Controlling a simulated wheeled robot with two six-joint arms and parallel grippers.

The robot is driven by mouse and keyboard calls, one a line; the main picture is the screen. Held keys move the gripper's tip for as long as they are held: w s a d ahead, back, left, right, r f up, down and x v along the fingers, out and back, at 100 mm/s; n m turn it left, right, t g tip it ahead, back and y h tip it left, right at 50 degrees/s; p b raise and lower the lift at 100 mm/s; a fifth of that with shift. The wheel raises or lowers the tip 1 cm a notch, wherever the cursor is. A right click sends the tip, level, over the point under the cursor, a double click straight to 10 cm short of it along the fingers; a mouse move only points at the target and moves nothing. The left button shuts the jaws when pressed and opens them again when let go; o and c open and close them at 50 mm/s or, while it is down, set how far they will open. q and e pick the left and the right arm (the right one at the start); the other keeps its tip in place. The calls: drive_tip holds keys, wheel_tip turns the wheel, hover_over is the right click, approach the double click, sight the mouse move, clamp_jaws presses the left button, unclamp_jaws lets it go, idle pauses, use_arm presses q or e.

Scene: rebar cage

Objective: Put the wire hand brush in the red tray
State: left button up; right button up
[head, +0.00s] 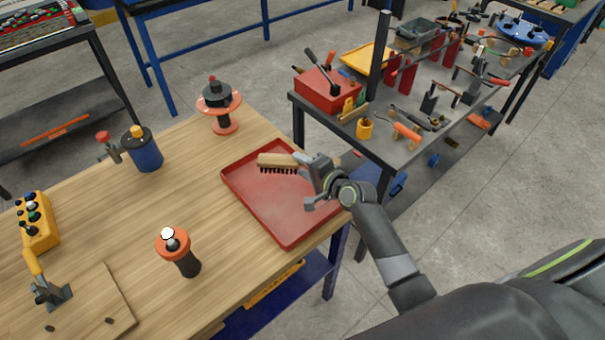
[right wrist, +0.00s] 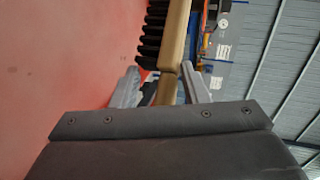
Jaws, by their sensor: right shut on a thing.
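The wire hand brush (head: 279,162) has a light wooden back and dark bristles pointing down. My right gripper (head: 318,170) is shut on its handle. The brush is over the far part of the red tray (head: 287,223), bristles close to the tray floor; I cannot tell whether they touch. In the right wrist view the brush (right wrist: 172,40) runs up from between the fingers (right wrist: 168,88), with the red tray surface (right wrist: 60,60) beside it. The tray lies on the wooden table and looks otherwise empty. My left gripper is not in view.
On the wooden table stand an orange-topped black tool (head: 180,252), a blue cylinder (head: 143,150), an orange-and-black spool (head: 220,105) and a yellow control box (head: 37,220). A cluttered grey bench (head: 400,150) with a red toolbox (head: 328,90) stands behind the tray.

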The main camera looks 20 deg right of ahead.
wheel_tip(320, 180, down, 3)
drive_tip(key=shift+r, duration=0.15)
use_arm(q)
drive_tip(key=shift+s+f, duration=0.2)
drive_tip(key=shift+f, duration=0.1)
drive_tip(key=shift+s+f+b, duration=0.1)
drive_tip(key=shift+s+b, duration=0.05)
drive_tip(key=shift+b, duration=0.15)
use_arm(e)
drive_tip(key=shift+f+b, duration=0.45)
drive_tip(key=shift+f, duration=0.15)
drive_tip(key=o, duration=1.1)
drive_tip(key=shift+c, duration=0.2)
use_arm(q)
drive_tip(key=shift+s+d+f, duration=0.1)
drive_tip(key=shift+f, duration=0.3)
use_arm(e)
drive_tip(key=shift+s, duration=0.1)
drive_tip(key=shift+f, duration=0.15)
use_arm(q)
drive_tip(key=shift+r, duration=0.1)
